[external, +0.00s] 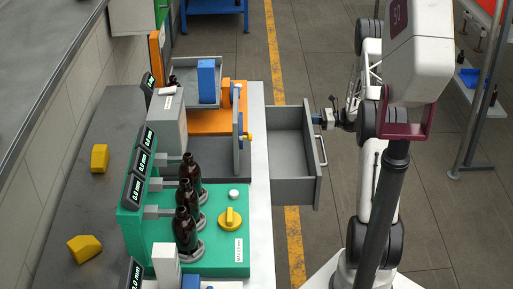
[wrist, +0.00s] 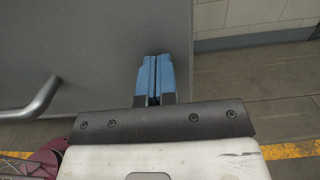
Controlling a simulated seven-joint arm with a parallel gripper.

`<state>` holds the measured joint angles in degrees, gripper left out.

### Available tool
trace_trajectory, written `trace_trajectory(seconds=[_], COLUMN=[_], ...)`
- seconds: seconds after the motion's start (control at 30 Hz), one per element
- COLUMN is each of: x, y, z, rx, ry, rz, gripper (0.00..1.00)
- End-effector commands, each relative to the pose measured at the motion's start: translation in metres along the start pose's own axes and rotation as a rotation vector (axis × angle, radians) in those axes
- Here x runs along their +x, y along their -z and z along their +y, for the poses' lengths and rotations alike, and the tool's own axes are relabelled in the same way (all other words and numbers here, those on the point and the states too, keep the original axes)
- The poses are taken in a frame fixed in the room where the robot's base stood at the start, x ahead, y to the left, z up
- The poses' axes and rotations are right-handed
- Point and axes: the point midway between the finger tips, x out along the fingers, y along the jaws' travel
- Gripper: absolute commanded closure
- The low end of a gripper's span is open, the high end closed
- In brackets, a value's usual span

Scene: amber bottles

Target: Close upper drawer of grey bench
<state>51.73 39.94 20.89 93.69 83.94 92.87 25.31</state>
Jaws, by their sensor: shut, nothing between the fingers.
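The grey drawer (external: 292,165) is pulled out to the right from the bench (external: 258,130), and its inside looks empty. Its front panel carries a bar handle (external: 321,150), which also shows at the left edge of the wrist view (wrist: 38,101). My gripper (external: 316,119) is just outside the front panel, near its far end and beyond the handle. In the wrist view its blue fingers (wrist: 155,58) are shut together with nothing between them. They lie over the grey panel (wrist: 95,45), close to its right edge. I cannot tell whether the fingertips touch the panel.
A green fixture (external: 235,225) with several amber bottles (external: 187,230) and a yellow knob (external: 230,218) stands on the bench. An orange fixture (external: 205,124) with a blue block (external: 207,80) is farther back. A metal rack (external: 475,90) stands at the right. Floor beside the drawer is clear.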

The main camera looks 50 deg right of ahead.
Motion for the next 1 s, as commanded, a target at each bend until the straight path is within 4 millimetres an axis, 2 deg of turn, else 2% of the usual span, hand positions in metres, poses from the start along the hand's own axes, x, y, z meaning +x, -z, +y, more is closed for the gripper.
trace_trajectory(seconds=[0.03, 0.3, 0.6, 0.8, 1.0], x=[0.017, 0.095, 0.168, 0.194, 0.203], y=[0.0, 0.0, 0.0, 0.0, 0.0], z=[0.001, 0.001, 0.001, 0.0, 0.0], rx=[0.001, 0.0, 0.0, -0.001, 0.0], ry=[-0.005, -0.004, -0.003, -0.002, -0.001], rz=[0.0, -0.001, 0.0, 0.0, 0.0], gripper=[1.0, 1.0, 1.0, 1.0, 1.0])
